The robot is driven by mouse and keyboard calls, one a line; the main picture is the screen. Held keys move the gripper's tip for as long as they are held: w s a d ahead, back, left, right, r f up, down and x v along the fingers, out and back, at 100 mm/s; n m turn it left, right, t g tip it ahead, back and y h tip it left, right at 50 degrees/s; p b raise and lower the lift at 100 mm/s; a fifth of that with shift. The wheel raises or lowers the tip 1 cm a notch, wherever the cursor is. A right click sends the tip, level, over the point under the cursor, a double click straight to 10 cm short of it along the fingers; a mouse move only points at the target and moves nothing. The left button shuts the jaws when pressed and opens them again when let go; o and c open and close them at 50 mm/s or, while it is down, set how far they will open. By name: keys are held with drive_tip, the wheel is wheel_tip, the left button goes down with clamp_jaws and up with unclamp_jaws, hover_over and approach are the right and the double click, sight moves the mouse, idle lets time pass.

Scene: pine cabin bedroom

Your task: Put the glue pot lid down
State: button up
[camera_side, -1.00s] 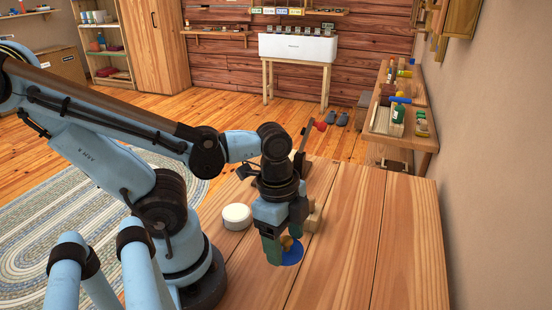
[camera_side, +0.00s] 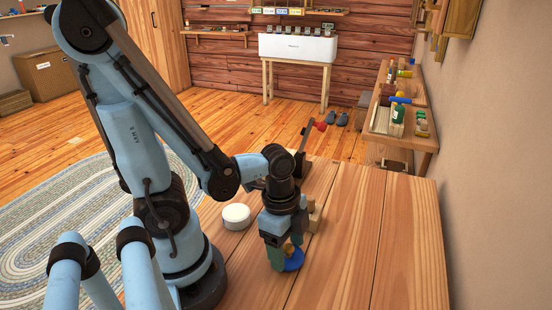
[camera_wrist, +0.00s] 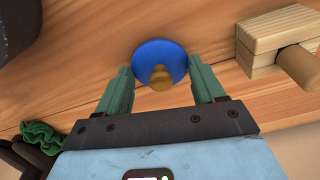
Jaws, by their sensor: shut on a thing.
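The glue pot lid is a blue disc with a tan knob; in the side view the lid (camera_side: 294,261) is at my gripper's fingertips, low over the wooden table. In the wrist view the lid (camera_wrist: 152,53) lies between the tips of the two green fingers, with its knob towards me. My gripper (camera_side: 283,262) points down and is shut on the lid; it also shows in the wrist view (camera_wrist: 164,82). I cannot tell whether the lid touches the table. The fingers hide part of the lid in the side view.
A white round object (camera_side: 236,216) stands on the table (camera_side: 350,230) left of my gripper. A wooden block with a peg (camera_wrist: 262,36) is close by on the right in the wrist view. A red-tipped tool (camera_side: 305,140) stands behind. The table's right side is clear.

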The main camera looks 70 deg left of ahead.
drive_tip(key=shift+f, duration=0.35)
drive_tip(key=o, duration=1)
drive_tip(key=shift+a+r, duration=0.6)
drive_tip(key=shift+r, duration=5.35)
drive_tip(key=shift+w+a+r+n+t+y, duration=0.1)
drive_tip(key=shift+w+r+n+t+y, duration=0.15)
drive_tip(key=shift+w+n+t, duration=1.1)
drive_tip(key=shift+w+a+r+n+t+y, duration=0.25)
drive_tip(key=shift+w+n+t, duration=0.55)
drive_tip(key=shift+w+n, duration=1.15)
drive_tip(key=shift+w+r+n+t+y, duration=0.1)
drive_tip(key=shift+w+r+n+t, duration=0.2)
drive_tip(key=shift+w+n+t, duration=1.4)
drive_tip(key=shift+s+n+g, duration=0.6)
drive_tip(key=shift+s+g, duration=0.05)
drive_tip(key=shift+s, duration=0.05)
